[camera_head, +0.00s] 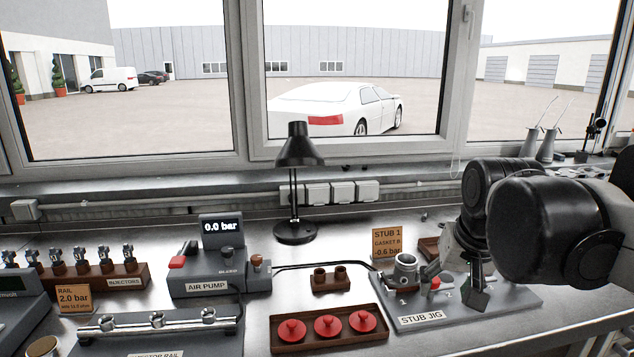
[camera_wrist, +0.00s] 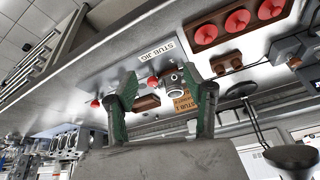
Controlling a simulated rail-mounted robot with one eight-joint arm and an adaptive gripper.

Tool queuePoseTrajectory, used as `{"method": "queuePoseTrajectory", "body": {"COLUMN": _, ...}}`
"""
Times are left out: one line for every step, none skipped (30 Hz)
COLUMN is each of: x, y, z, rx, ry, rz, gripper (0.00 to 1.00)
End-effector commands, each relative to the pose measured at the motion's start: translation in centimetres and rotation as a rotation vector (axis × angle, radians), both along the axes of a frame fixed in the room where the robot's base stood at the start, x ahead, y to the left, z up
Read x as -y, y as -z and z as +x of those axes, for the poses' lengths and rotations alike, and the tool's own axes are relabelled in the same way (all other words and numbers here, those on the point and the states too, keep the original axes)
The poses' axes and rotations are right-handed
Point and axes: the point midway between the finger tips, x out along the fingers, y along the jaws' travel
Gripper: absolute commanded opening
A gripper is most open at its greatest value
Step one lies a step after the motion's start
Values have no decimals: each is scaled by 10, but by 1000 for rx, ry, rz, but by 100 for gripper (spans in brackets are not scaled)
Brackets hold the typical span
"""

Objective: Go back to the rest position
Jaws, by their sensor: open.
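My gripper (camera_head: 468,288) hangs above the right side of the stub jig (camera_head: 415,325) in the head view. In the wrist view my gripper (camera_wrist: 166,88) shows two green fingers spread apart with nothing held between them. A silver stub (camera_head: 405,268) stands upright on the jig, left of the fingers, with a small red part beside it. In the wrist view the stub (camera_wrist: 172,82) appears between the fingers, farther off. My dark wrist and arm hide the right part of the jig.
A tray (camera_head: 330,346) with three red caps lies left of the jig. A brown block (camera_head: 330,284), black lamp (camera_head: 295,230) and air pump (camera_head: 219,284) stand further left. The stub 1 sign (camera_head: 387,243) stands behind the jig. Bare bench (camera_head: 540,335) lies at the right front.

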Motion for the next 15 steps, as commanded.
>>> {"method": "queuePoseTrajectory", "body": {"x": -4, "y": 5, "z": -15, "rx": 20, "ry": -15, "rz": -4, "gripper": 47}}
{"method": "queuePoseTrajectory", "body": {"x": -5, "y": 8, "z": -21, "rx": 33, "ry": -23, "rz": -8, "gripper": 47}}
{"method": "queuePoseTrajectory", "body": {"x": -7, "y": 11, "z": -31, "rx": 50, "ry": -35, "rz": -12, "gripper": 47}}
{"method": "queuePoseTrajectory", "body": {"x": -9, "y": 14, "z": -37, "rx": 63, "ry": -44, "rz": -15, "gripper": 47}}
{"method": "queuePoseTrajectory", "body": {"x": -10, "y": 18, "z": -44, "rx": 75, "ry": -53, "rz": -19, "gripper": 47}}
{"method": "queuePoseTrajectory", "body": {"x": -12, "y": 22, "z": -52, "rx": 93, "ry": -63, "rz": -23, "gripper": 47}}
{"method": "queuePoseTrajectory", "body": {"x": -14, "y": 26, "z": -59, "rx": 105, "ry": -72, "rz": -26, "gripper": 47}}
{"method": "queuePoseTrajectory", "body": {"x": -15, "y": 29, "z": -65, "rx": 119, "ry": -81, "rz": -29, "gripper": 47}}
{"method": "queuePoseTrajectory", "body": {"x": -17, "y": 34, "z": -73, "rx": 135, "ry": -92, "rz": -33, "gripper": 47}}
{"method": "queuePoseTrajectory", "body": {"x": -18, "y": 38, "z": -78, "rx": 147, "ry": -100, "rz": -36, "gripper": 47}}
{"method": "queuePoseTrajectory", "body": {"x": -19, "y": 42, "z": -84, "rx": 159, "ry": -106, "rz": -39, "gripper": 47}}
{"method": "queuePoseTrajectory", "body": {"x": -21, "y": 47, "z": -90, "rx": 172, "ry": -116, "rz": -43, "gripper": 47}}
{"method": "queuePoseTrajectory", "body": {"x": -21, "y": 50, "z": -93, "rx": 182, "ry": -122, "rz": -46, "gripper": 47}}
{"method": "queuePoseTrajectory", "body": {"x": -22, "y": 53, "z": -97, "rx": 191, "ry": -128, "rz": -49, "gripper": 47}}
{"method": "queuePoseTrajectory", "body": {"x": -23, "y": 56, "z": -101, "rx": 200, "ry": -134, "rz": -51, "gripper": 47}}
